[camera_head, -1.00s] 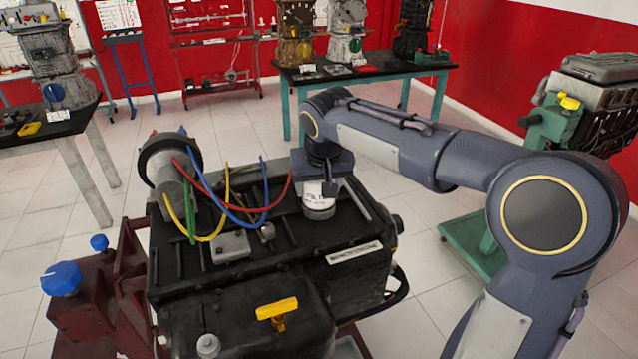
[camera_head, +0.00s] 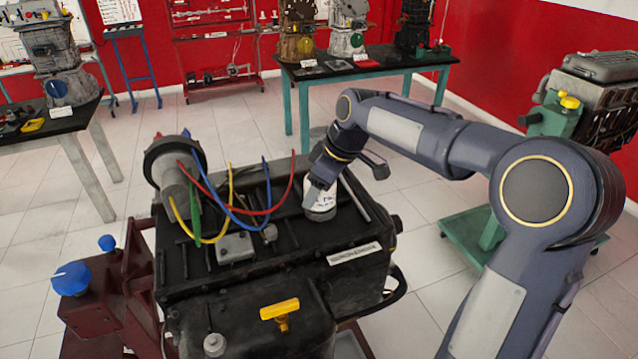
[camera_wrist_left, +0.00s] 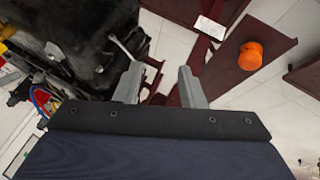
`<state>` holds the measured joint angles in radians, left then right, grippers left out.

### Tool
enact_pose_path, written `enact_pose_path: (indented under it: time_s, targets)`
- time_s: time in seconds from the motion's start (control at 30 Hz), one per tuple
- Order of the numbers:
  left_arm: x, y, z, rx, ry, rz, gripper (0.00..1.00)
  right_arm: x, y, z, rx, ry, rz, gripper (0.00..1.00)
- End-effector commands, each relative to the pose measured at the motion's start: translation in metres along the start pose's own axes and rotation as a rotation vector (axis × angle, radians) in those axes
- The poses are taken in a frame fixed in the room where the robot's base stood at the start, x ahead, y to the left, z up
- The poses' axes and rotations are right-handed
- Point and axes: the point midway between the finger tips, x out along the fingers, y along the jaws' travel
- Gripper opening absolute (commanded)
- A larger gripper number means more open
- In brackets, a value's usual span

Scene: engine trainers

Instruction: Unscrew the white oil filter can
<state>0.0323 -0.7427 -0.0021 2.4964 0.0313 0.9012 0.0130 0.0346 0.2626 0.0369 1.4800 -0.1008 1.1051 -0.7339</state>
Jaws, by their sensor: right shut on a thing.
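The white oil filter can (camera_head: 320,203) stands upright on top of the black engine (camera_head: 362,268), with dark print on its side. My right gripper (camera_head: 322,180) reaches down over the can from above and is shut on it, hiding the can's upper part. My left gripper (camera_wrist_left: 158,84) shows only in the left wrist view. Its two grey fingers are apart with nothing between them, near the engine's dark side and a dark red stand.
Red, yellow, blue and green cables (camera_head: 232,205) arch over the engine left of the can, by a round distributor-like part (camera_head: 175,160). A yellow handle (camera_head: 280,309) sticks up in front. A dark red stand (camera_head: 122,280) with blue knobs is at the left.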

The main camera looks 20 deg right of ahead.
Motion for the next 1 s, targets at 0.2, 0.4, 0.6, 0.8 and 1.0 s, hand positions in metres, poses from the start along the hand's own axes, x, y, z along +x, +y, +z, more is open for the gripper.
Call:
enact_pose_path:
  time_s: [0.2, 0.4, 0.6, 0.8, 1.0]
  targets:
    - [-0.007, 0.003, -0.004, 0.0, 0.0, 0.0, 0.36, -0.002, 0.001, 0.0, -0.189, 0.0, -0.079, 0.37]
    - [-0.013, 0.006, -0.006, 0.0, 0.0, 0.0, 0.36, -0.002, 0.0, 0.0, -0.365, -0.001, -0.152, 0.37]
    - [-0.02, 0.009, -0.01, 0.0, 0.0, 0.0, 0.36, -0.002, -0.001, -0.001, -0.542, -0.001, -0.226, 0.37]
    - [-0.028, 0.013, -0.014, 0.0, 0.0, 0.0, 0.36, -0.003, -0.001, 0.0, -0.719, -0.001, -0.298, 0.37]
    - [-0.036, 0.017, -0.018, 0.0, 0.0, 0.0, 0.36, -0.003, -0.002, 0.0, -0.886, -0.002, -0.367, 0.37]
